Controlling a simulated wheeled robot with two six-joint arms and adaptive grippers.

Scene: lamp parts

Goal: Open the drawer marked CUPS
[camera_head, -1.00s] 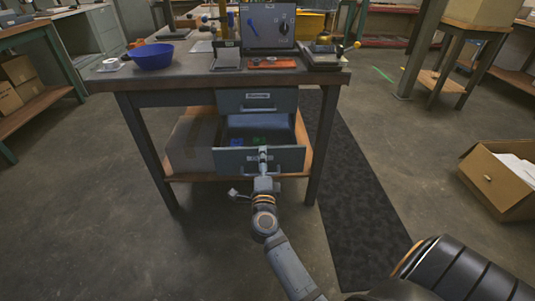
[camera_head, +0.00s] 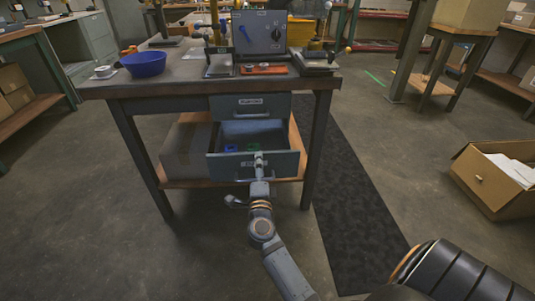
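The lower drawer (camera_head: 282,165) under the workbench is pulled out, with its inside showing. The label on its front is partly covered by my gripper and too small to read. The drawer above it (camera_head: 230,104) is shut; its label is also too small to read. My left gripper is not in view.
Blue and green pieces (camera_head: 230,148) lie in the open drawer. The bench top (camera_head: 185,73) holds a blue bowl (camera_head: 143,64), a grey control box (camera_head: 259,33) and stands. A cardboard box (camera_head: 490,190) is on the floor at right. The floor before the bench is clear.

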